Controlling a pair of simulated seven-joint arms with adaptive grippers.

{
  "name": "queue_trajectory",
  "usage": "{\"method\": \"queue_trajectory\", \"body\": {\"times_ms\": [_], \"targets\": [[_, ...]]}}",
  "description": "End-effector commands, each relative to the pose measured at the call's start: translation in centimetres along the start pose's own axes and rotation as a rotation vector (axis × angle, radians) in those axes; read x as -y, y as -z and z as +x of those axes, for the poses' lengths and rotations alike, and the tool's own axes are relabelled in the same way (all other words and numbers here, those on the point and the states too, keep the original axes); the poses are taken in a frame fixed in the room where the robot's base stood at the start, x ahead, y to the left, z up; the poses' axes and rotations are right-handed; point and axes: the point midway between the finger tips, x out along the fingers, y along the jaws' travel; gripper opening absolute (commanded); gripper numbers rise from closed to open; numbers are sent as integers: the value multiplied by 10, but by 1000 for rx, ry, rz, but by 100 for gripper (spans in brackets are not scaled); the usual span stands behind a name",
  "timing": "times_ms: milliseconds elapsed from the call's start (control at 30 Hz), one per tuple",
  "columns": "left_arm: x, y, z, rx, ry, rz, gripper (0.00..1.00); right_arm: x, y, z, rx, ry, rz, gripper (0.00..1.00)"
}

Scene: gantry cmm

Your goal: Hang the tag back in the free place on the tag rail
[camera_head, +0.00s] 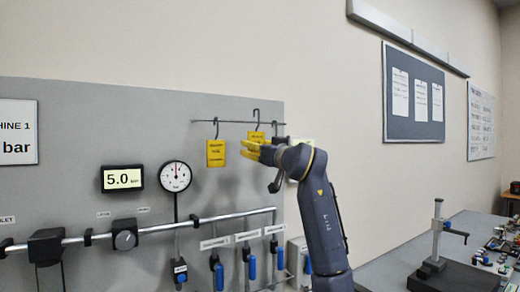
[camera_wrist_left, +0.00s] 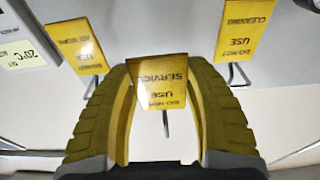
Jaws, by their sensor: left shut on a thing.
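A yellow tag reading SERVICE (camera_wrist_left: 160,82) is between the yellow fingers of my left gripper (camera_wrist_left: 160,112), which is shut on it. In the head view the held tag (camera_head: 256,136) is upright, its wire hook rising above the line of the tag rail (camera_head: 235,122); I cannot tell whether the hook touches the rail. My left gripper (camera_head: 250,149) covers its lower part. A second yellow tag (camera_head: 215,153) hangs on the rail to the left. The wrist view shows a CLEANING tag (camera_wrist_left: 243,38) on the right and another tag (camera_wrist_left: 76,45) on the left.
The grey panel (camera_head: 70,110) stands behind the rail, with a 5.0 display (camera_head: 122,178) and a round gauge (camera_head: 175,176) lower left. A pipe and several blue-handled valves are below.

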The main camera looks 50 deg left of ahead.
Motion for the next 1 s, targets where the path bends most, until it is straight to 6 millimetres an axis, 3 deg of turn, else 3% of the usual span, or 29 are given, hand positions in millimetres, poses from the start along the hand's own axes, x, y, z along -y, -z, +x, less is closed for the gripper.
{"method": "queue_trajectory", "body": {"times_ms": [900,1000], "targets": [[1,-9,61,0,1,0,33,2,1,0,-1,2,1,44],[-1,-15,60,0,-1,0,33,2,1,0,-1,2,1,44]]}}
